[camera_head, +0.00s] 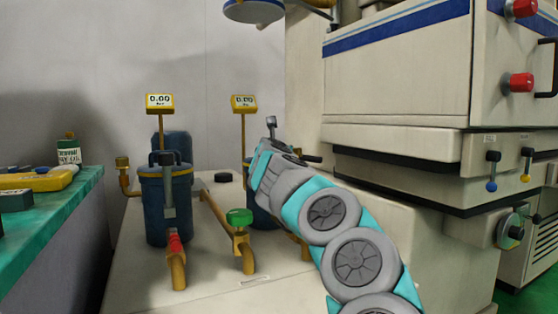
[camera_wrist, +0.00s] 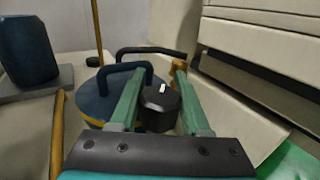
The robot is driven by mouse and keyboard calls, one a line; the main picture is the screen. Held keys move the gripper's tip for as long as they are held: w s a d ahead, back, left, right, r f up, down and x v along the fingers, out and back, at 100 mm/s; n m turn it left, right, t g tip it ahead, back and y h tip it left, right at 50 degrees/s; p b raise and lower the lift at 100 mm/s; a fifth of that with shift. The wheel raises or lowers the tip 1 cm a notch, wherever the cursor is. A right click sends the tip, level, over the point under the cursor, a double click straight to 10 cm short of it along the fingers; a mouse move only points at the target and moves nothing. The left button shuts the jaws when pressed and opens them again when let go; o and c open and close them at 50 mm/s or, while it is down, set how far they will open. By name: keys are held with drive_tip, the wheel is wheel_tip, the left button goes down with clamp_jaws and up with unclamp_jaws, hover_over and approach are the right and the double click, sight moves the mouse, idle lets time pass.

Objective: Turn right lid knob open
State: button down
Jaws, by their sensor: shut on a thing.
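The right lid knob (camera_wrist: 161,108) is black with a white mark and sits between the green fingers of my gripper (camera_wrist: 160,72) in the wrist view. My gripper is shut on it. The knob and the fingertips cannot be made out clearly there.
A matching blue canister (camera_head: 168,210) stands to the left with a red-banded pipe (camera_head: 176,245). A green valve knob (camera_head: 239,217) sits between the canisters. Yellow gauges (camera_head: 244,103) rise behind. A large beige machine (camera_head: 400,90) closes off the right side.

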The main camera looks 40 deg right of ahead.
drive_tip(key=m+g+h, duration=0.1)
drive_tip(key=m+g+h+b, duration=0.1)
drive_tip(key=g, duration=0.1)
drive_tip(key=shift+s+d+m+g+h, duration=0.1)
drive_tip(key=shift+s+m+g+h, duration=0.05)
drive_tip(key=shift+m+g+h, duration=0.2)
drive_tip(key=m+g+h, duration=0.1)
drive_tip(key=m+g+p, duration=0.1)
drive_tip(key=g, duration=0.1)
drive_tip(key=shift+s+d+r+m+g+h, duration=0.15)
drive_tip(key=shift+s+d+m+g+h, duration=0.1)
drive_tip(key=shift+s+m+h, duration=0.15)
drive_tip(key=m+g+p, duration=0.1)
drive_tip(key=g+p, duration=0.1)
drive_tip(key=m+g+p, duration=0.1)
drive_tip(key=g+p, duration=0.1)
drive_tip(key=s+m+g+p, duration=0.1)
drive_tip(key=m+g+p, duration=0.1)
drive_tip(key=shift+r+h+p, duration=0.1)
drive_tip(key=shift+h+p, duration=0.25)
drive_tip(key=shift+p, duration=0.05)
drive_tip(key=shift+s+m+g+p, duration=0.15)
drive_tip(key=shift+m+g+p, duration=0.1)
drive_tip(key=shift+g+p, duration=0.35)
drive_tip(key=shift+c, duration=1.8)
unclamp_jaws()
drive_tip(key=shift+d+f, duration=0.1)
drive_tip(key=shift+f, duration=0.1)
